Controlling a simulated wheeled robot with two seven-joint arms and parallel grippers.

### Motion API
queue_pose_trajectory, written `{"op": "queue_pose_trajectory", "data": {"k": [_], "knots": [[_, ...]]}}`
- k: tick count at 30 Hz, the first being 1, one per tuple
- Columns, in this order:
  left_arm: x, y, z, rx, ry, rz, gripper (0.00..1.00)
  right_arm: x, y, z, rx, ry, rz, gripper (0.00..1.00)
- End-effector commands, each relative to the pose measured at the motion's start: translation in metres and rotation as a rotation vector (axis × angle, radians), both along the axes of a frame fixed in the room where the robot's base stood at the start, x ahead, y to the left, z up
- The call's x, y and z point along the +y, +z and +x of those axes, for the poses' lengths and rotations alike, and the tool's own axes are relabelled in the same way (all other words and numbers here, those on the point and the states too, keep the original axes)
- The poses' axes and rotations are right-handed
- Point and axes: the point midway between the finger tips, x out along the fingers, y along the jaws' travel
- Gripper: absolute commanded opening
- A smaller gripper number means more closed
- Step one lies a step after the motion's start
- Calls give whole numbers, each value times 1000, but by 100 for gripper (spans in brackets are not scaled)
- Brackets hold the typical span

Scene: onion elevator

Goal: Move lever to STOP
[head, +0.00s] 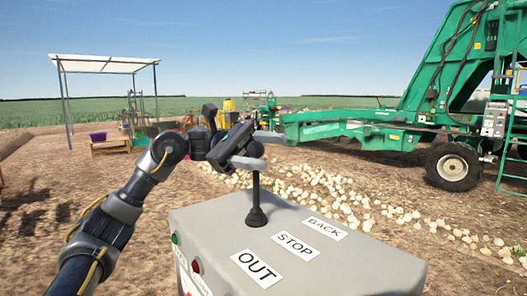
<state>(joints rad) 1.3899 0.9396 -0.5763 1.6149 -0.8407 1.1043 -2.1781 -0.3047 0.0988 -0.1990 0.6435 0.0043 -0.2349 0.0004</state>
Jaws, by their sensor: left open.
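A grey control box (330,268) stands in front of me with a black lever (257,200) on its top. The lever stands about upright, with a dark round knob at its upper end. White labels on the box read OUT (257,268), STOP (296,246) and BACK (325,228), running from near to far. The lever is left of the labels; which label it lines up with I cannot tell. My left gripper (264,148) is open at the knob, its grey fingers around or beside it; contact is not clear. My right gripper is not in view.
A green and a red button (196,266) sit on the box's left side. A large green elevator machine (420,110) stands behind at the right. Pale onions (340,195) lie on the soil behind the box. A white canopy (105,65) stands far left.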

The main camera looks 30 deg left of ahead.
Motion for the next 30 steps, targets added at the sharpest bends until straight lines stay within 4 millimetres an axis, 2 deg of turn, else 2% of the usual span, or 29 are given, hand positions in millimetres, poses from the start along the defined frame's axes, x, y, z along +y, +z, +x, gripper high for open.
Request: {"op": "queue_pose_trajectory", "data": {"k": [4, 7, 14, 19, 30], "knots": [[3, -1, 1, 1, 0, 1, 52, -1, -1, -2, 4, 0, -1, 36], [12, -2, 3, 1, 3, 1, 52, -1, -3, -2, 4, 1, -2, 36], [58, -3, 11, 0, 8, -1, 52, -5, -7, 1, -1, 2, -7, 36], [82, -5, 15, 0, 5, 0, 52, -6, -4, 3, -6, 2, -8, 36], [106, -7, 19, 0, 1, 0, 52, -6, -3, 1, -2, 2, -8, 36]]}}
